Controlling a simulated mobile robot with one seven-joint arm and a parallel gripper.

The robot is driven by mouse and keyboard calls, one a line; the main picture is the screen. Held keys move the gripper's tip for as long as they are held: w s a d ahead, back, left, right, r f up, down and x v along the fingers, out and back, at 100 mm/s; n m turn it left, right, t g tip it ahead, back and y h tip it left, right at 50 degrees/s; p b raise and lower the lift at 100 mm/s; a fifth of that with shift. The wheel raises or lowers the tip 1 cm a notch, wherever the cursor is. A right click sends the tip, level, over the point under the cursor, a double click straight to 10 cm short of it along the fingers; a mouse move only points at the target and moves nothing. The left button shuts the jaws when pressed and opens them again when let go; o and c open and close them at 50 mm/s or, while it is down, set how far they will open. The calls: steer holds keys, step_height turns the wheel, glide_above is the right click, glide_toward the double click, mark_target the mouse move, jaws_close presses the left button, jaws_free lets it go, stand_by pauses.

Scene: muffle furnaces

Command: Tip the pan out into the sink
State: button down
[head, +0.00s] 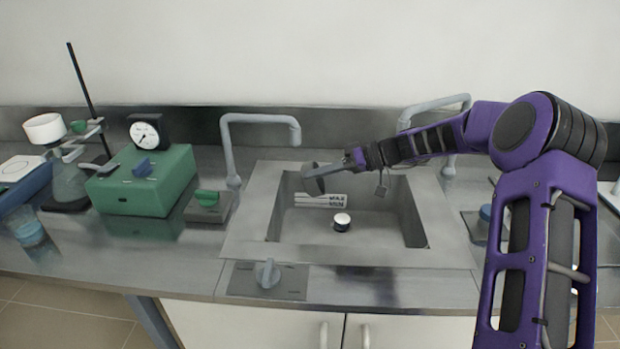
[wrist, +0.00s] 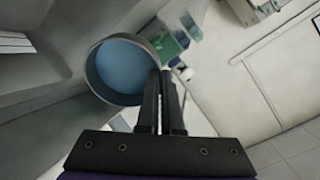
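My gripper (head: 350,160) is shut on the edge or handle of a small grey pan (head: 315,182) and holds it over the back left part of the sink (head: 255,215). The pan looks tilted in the head view. In the wrist view, the round pan (wrist: 92,78) is just beyond my nearly touching fingers (wrist: 163,78). A flat blue surface fills its inside; I cannot tell whether it is liquid or the pan's own floor. The exact grip point is hidden.
A small white-and-black round piece (head: 342,221) sits on the sink floor, near a MAX/MIN label (head: 320,200). A grey tap (head: 229,150) stands left of the sink, another (head: 440,103) behind my arm. A green box (head: 148,185) and glassware stand left.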

mark_target(304, 171)
steer(key=h+p, duration=0.1)
steer(key=a+h+p, duration=0.1)
steer(key=h, duration=0.1)
steer(key=shift+a+r, duration=0.25)
steer(key=shift+r, duration=0.15)
steer(key=shift+a+h+p, duration=0.35)
steer(key=shift+h+p, duration=0.6)
steer(key=shift+a+h+p, duration=0.35)
steer(key=shift+h+p, duration=0.55)
steer(key=shift+h, duration=0.05)
steer(key=shift+f+h, duration=0.15)
steer(key=shift+h, duration=0.15)
steer(key=h, duration=0.2)
steer(key=a+h, duration=0.1)
steer(key=h, duration=0.1)
steer(key=a+f+h, duration=0.1)
steer(key=h, duration=0.1)
steer(key=shift+f, duration=0.1)
